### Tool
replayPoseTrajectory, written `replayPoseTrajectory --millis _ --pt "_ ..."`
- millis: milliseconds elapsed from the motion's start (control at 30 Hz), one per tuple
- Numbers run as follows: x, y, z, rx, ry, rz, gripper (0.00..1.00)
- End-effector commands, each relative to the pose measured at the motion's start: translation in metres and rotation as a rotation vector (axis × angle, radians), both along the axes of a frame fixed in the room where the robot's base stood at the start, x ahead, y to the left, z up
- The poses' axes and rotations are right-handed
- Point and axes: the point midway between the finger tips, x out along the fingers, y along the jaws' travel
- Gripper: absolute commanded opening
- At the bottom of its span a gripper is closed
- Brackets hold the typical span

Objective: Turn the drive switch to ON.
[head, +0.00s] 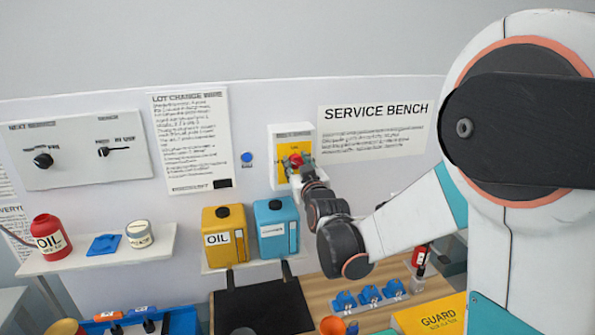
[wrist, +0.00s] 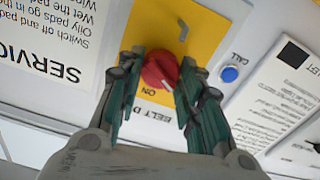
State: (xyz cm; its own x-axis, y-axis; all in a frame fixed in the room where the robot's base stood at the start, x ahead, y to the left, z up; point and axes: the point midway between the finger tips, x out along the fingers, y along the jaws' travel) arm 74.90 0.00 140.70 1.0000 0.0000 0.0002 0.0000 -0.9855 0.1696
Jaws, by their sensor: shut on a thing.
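The drive switch is a red rotary knob (wrist: 160,69) on a yellow plate (wrist: 199,22) of a white wall box; the wrist view shows it upside down. "ON" and part of "BELT D" can be read beside the knob. A pale mark shows on the knob's edge, near the right finger; its exact pointing is hard to tell. My gripper (wrist: 158,82) has one finger on each side of the knob and is shut on it. In the head view the knob (head: 294,160) is partly covered by my gripper (head: 300,168).
A blue call button (head: 247,157) sits left of the box. A yellow oil can (head: 224,238) and a blue can (head: 276,231) stand on a shelf just below. Printed notices flank the box. Blue parts and a yellow guard (head: 432,314) lie on the bench.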

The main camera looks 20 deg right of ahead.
Motion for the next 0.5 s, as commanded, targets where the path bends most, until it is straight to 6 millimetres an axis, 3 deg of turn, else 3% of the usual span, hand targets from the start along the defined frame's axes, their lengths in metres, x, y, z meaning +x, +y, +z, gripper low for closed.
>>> replayPoseTrajectory --millis 500 --pt "0.0000 -0.0013 -0.0017 0.489 0.000 -0.002 0.10"
